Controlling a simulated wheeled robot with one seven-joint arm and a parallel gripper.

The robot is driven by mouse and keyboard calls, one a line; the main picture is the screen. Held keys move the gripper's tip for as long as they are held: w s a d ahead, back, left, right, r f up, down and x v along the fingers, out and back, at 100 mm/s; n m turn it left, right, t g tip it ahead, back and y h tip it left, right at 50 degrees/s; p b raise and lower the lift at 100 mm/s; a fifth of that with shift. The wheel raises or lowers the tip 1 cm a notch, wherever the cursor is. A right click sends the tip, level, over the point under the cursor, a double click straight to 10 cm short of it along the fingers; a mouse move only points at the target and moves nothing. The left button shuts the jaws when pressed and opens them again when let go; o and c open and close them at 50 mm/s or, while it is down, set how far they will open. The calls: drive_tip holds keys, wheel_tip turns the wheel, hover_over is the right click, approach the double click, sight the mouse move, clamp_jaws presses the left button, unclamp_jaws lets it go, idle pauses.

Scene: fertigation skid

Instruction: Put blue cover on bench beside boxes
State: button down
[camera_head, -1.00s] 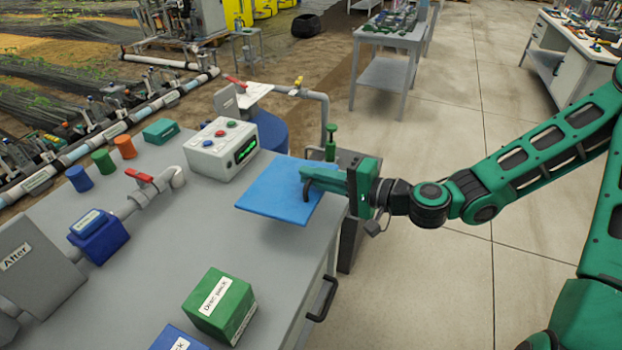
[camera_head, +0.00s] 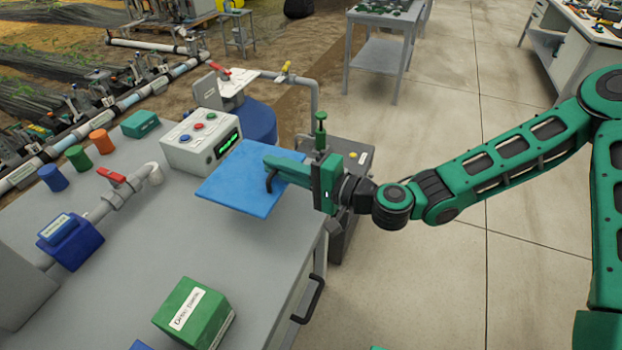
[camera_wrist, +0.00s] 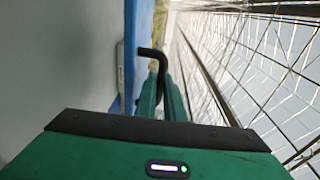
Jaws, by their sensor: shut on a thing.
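The blue cover (camera_head: 240,184) is a flat square panel, held roughly level over the grey bench (camera_head: 225,265) near its far right edge. A green box with a white label (camera_head: 195,312) stands on the bench at the near side. A blue box (camera_head: 141,346) is mostly cut off at the bottom edge.
A white control box (camera_head: 200,140) with coloured buttons stands just behind the cover. A blue valve body (camera_head: 70,240) and pipe with a red handle (camera_head: 112,177) are at left. Orange, green and blue caps stand beyond. The bench's middle is clear.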

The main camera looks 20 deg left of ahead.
drive_tip(key=w+d+f, duration=0.1)
drive_tip(key=w+f, duration=0.1)
drive_tip(key=w, duration=0.1)
drive_tip(key=w+d+f, duration=0.2)
drive_tip(key=w, duration=0.1)
drive_tip(key=w+d+f, duration=0.2)
drive_tip(key=w, duration=0.2)
drive_tip(key=shift+d+f, duration=0.2)
drive_tip(key=shift+f, duration=0.2)
drive_tip(key=shift+w+f, duration=0.1)
drive_tip(key=shift+f, duration=1.95)
drive_tip(key=c, duration=1.9)
unclamp_jaws()
drive_tip(key=shift+o, duration=0.2)
drive_tip(key=v, duration=1.2)
drive_tip(key=shift+f, duration=0.1)
